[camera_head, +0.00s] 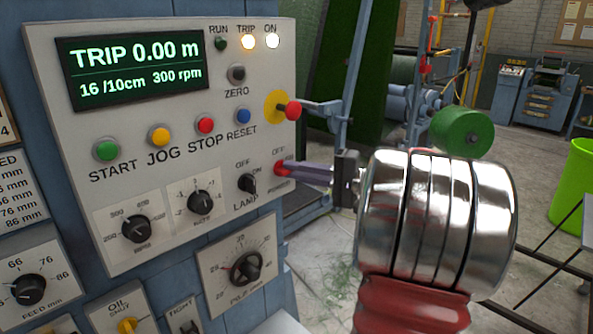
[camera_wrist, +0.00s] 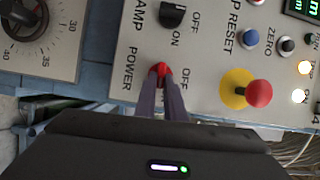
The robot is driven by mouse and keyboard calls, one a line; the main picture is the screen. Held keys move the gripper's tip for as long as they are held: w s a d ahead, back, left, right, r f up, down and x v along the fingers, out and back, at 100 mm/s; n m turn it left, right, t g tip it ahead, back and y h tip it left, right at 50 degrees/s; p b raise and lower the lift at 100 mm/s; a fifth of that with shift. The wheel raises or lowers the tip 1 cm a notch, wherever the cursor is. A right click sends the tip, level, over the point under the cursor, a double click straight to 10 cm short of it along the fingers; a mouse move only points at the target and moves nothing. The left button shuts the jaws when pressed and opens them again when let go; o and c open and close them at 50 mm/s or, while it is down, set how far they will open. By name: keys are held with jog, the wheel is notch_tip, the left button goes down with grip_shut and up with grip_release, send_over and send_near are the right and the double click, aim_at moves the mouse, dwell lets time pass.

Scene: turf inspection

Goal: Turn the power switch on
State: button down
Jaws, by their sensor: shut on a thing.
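The red power switch (camera_head: 279,168) is at the lower right of the grey control panel (camera_head: 130,235), between the labels OFF and POWER. My gripper (camera_head: 285,170) reaches in from the right with its fingers shut on this switch. In the wrist view the red switch (camera_wrist: 160,69) shows between the fingertips of my gripper (camera_wrist: 160,82). The fingers cover part of the switch and the panel beside it, so I cannot tell which way it points. The white ON lamp (camera_head: 272,41) and the orange TRIP lamp (camera_head: 247,42) are lit.
A red emergency button (camera_head: 293,110) on a yellow disc sticks out just above my fingers. The black lamp switch (camera_head: 247,183) is close to the left. The display (camera_head: 130,72) reads TRIP 0.00 m. A green roll (camera_head: 462,132) and a lime bin (camera_head: 574,185) stand farther right.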

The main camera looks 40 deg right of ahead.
jog(key=shift+d+f+m, duration=0.15)
jog(key=shift+f+m, duration=0.05)
jog(key=shift+m, duration=0.1)
jog(key=c, duration=1.8)
grip_release()
jog(key=shift+c, duration=0.2)
jog(key=v, duration=1.3)
jog(key=shift+s+f, duration=0.2)
jog(key=shift+s, duration=0.2)
jog(key=shift+d, duration=0.1)
